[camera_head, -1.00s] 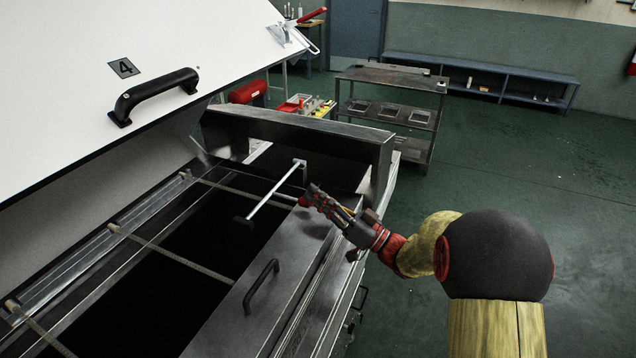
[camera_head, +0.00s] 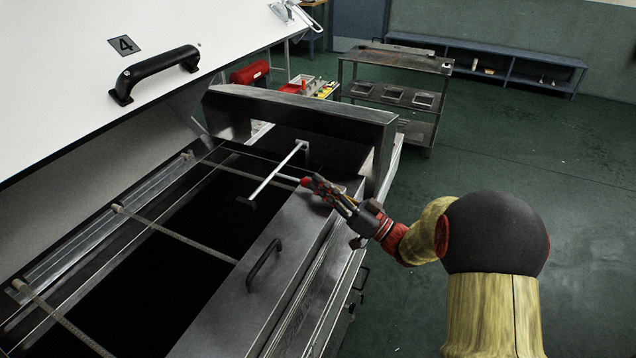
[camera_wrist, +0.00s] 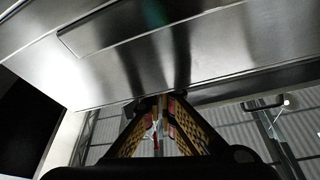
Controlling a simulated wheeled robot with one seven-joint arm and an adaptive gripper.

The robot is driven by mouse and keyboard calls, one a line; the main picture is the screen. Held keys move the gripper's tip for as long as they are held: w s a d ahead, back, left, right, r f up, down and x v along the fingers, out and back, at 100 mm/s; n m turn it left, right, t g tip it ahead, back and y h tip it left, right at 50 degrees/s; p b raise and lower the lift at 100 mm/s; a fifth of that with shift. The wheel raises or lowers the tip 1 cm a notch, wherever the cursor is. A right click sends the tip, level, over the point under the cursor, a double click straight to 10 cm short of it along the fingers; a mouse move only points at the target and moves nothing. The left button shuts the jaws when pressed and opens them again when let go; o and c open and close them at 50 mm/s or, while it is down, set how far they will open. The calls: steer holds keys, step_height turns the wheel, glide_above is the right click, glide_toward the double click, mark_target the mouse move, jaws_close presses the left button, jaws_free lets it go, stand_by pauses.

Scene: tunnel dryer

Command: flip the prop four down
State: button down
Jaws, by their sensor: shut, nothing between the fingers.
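The prop, which I take to be prop four, is a light metal rod (camera_head: 275,174) with dark ends. My gripper (camera_head: 305,181) is shut and empty, to the right of the rod, above the metal side cover. Contact with the rod cannot be told. In the wrist view the fingertips (camera_wrist: 163,100) meet below a shiny metal panel; I cannot make out the prop there.
The raised end wall (camera_head: 300,112) stands just beyond my gripper. A black handle (camera_head: 264,265) rises from the side cover. The lid's black handle (camera_head: 158,74) hangs at upper left. Thin crossbars (camera_head: 175,235) span the opening. Green floor is open at right.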

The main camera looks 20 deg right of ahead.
steer(key=v, duration=1.1)
steer(key=shift+f, duration=0.1)
